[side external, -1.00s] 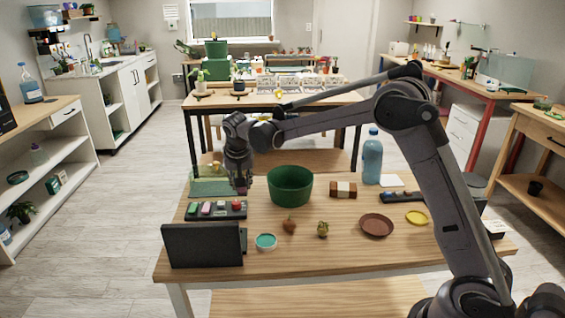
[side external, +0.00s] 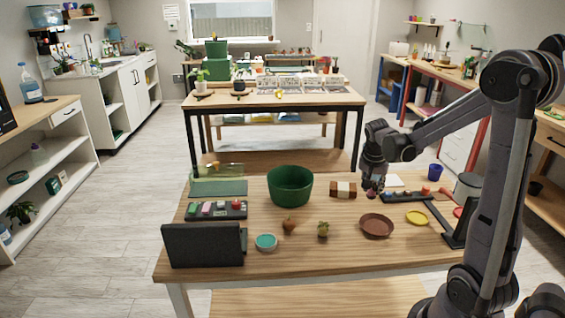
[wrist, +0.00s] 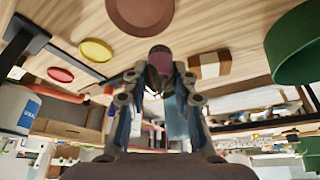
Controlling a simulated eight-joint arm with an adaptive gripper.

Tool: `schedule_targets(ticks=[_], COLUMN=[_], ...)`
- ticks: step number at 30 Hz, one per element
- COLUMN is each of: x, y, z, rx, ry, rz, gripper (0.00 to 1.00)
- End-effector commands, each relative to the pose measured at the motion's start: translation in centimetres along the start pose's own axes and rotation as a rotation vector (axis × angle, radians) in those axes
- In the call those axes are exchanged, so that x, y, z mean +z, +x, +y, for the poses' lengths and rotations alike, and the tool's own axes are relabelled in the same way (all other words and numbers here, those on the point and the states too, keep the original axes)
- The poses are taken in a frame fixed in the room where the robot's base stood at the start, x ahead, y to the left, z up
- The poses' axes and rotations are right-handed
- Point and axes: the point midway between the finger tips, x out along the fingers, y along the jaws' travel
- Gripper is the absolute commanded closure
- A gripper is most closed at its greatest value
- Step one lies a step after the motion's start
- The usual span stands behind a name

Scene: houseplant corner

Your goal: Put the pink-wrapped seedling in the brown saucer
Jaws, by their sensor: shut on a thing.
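My gripper (side external: 373,188) is shut on the pink-wrapped seedling (side external: 371,194), just behind the brown saucer on the table. The wrist view shows the pink wrap (wrist: 160,63) between the two fingers (wrist: 158,78); the fingers cover part of it. The brown saucer (side external: 377,225) lies flat and looks empty. It also shows at the top of the wrist view (wrist: 138,12). The seedling is apart from the saucer.
A brown-and-white block (side external: 343,189) and a large green pot (side external: 290,187) stand left of my gripper. A yellow saucer (side external: 417,217) lies right of the brown one. Two small plants (side external: 289,224) (side external: 323,229) stand to its left. A black tray (side external: 407,197) lies behind the yellow saucer.

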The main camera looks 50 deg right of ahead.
Motion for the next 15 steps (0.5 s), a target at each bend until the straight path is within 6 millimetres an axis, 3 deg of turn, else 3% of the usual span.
schedule_targets(ticks=[3,6,15], x=[0.0,0.1,0.8], y=[0.2,0.4,2.1], z=[2.3,3.1,3.3], rx=[0.015,0.021,0.023], ry=[0.038,0.052,0.055], rz=[0.0,0.0,0.0], gripper=[0.95,0.95,0.95])
